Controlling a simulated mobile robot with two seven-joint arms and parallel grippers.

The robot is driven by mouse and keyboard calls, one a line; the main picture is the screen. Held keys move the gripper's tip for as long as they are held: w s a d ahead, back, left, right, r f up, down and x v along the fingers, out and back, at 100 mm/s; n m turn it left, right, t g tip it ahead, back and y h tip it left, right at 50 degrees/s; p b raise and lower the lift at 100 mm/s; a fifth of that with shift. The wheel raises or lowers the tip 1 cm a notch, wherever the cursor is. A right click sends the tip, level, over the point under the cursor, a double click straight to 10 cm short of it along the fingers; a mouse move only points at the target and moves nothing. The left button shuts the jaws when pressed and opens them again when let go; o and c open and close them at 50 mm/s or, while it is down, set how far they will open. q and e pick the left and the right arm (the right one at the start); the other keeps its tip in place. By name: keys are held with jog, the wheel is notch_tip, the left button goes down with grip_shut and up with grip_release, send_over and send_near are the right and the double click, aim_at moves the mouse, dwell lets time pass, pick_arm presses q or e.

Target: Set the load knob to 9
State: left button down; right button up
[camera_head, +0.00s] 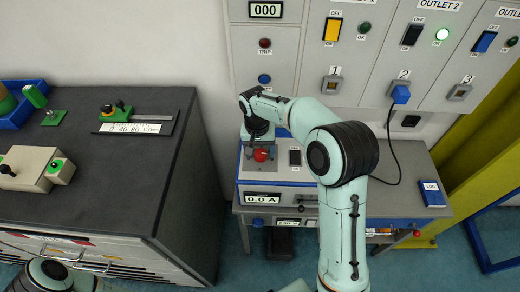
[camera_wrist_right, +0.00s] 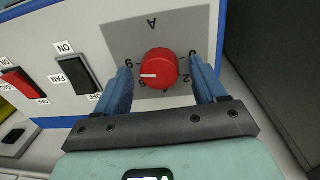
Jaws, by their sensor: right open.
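The red load knob (camera_wrist_right: 159,68) sits on a grey dial plate (camera_wrist_right: 120,38) on the front of a white-and-blue unit. Its white pointer line faces left in the right wrist view, where the dial appears upside down. A 9 shows at the dial's left and a 2 at its right; other marks are partly hidden. My right gripper (camera_wrist_right: 160,74) is open, its blue fingers on either side of the knob with gaps. In the head view the knob (camera_head: 261,155) shows below my right wrist. The unit's display (camera_head: 263,199) reads 0.0 A. My left gripper is out of view.
A red switch (camera_wrist_right: 20,83) and a black FAN switch (camera_wrist_right: 73,75) are beside the dial. A wall panel (camera_head: 375,60) with outlets stands behind; a black cable (camera_head: 393,140) hangs from outlet 2. A blue LOG book (camera_head: 431,193) lies at the bench's right.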

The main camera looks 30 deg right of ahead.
aim_at(257, 153)
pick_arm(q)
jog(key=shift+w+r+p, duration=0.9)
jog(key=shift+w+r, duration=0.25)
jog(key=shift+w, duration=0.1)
pick_arm(e)
notch_tip(257, 153, up, 13)
jog(key=shift+w+a+r, duration=0.2)
jog(key=shift+w+a, duration=0.05)
jog(key=shift+a, duration=0.15)
